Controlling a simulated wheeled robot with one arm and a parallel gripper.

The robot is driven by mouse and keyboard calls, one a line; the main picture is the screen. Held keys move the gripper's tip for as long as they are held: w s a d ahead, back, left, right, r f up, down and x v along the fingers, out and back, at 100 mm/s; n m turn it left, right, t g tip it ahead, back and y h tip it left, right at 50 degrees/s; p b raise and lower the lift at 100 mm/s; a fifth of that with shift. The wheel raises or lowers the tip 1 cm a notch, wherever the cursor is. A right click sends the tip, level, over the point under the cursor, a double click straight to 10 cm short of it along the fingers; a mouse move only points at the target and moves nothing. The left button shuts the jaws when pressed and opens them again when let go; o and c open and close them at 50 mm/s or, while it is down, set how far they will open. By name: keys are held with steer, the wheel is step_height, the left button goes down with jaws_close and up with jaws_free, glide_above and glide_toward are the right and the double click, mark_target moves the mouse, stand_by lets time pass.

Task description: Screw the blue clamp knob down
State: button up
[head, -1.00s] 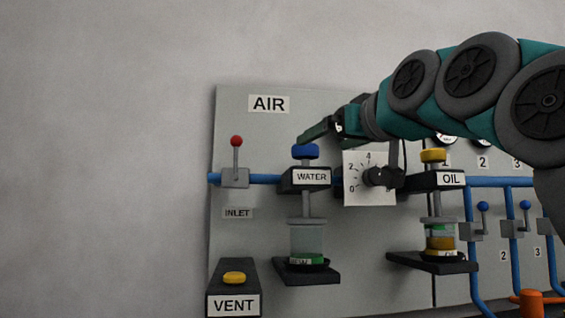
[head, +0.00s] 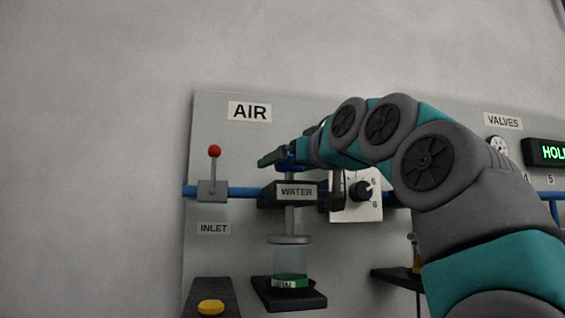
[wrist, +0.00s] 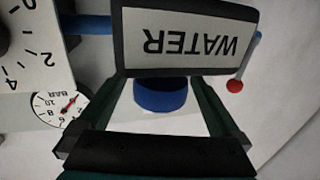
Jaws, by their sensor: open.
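The blue clamp knob (head: 288,165) sits on top of the clamp labelled WATER (head: 296,192), mostly hidden by my gripper in the head view. My gripper (head: 270,158) is at the knob's height. In the wrist view the knob (wrist: 160,96) lies between the two dark green fingers of my open gripper (wrist: 160,88), with pale gaps on both sides. Below the clamp bar a grey stem ends in a round plate (head: 290,240) at the top of a clear jar (head: 290,262) with a green label. I cannot tell whether the plate presses on the jar.
A red-tipped inlet lever (head: 214,152) stands left of the clamp. A dial with a black knob (head: 361,191) is close on the right. A yellow vent button (head: 210,307) is at lower left. A gauge (wrist: 62,107) shows in the wrist view. Bare wall lies above the panel.

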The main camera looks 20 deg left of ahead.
steer(key=shift+x, duration=1.05)
steer(key=c, duration=1.3)
